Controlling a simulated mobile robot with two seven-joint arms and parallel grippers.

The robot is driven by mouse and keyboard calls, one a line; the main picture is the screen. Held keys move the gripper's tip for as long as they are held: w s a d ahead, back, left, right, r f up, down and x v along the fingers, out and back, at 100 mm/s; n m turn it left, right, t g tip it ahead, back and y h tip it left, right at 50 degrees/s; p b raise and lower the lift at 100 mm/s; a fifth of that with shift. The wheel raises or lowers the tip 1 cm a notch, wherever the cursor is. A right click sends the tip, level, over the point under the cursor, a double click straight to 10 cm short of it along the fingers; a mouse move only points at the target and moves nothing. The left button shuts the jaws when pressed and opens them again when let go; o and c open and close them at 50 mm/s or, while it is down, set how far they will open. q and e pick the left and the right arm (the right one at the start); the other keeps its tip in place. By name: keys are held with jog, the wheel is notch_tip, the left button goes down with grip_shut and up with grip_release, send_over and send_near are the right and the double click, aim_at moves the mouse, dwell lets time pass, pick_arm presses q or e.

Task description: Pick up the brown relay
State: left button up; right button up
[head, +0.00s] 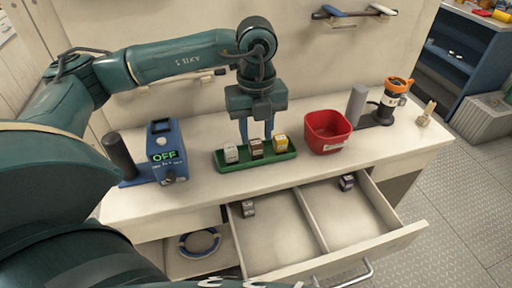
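The brown relay (256,152) stands in the green tray (228,167) on the bench, between a white relay (231,154) on its left and a yellow relay (280,144) on its right. My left gripper (256,138) points down over the tray, just above and behind the brown relay as seen here. Its two blue fingers are apart with a gap between them, and I see nothing held. The fingertips are partly hidden by the relays, so I cannot tell whether they touch the brown one. My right gripper is not in view.
The open drawer (300,236) below holds a relay (248,209) and another (346,183) in separate compartments.

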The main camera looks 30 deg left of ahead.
aim_at(256, 142)
pick_arm(q)
jog(key=f, duration=0.5)
jog(key=shift+w+a+p, duration=0.2)
jog(key=shift+w+p, duration=0.05)
jog(key=shift+p, duration=0.05)
jog(key=shift+c, duration=0.6)
jog(key=shift+r, duration=0.1)
jog(key=c, duration=0.6)
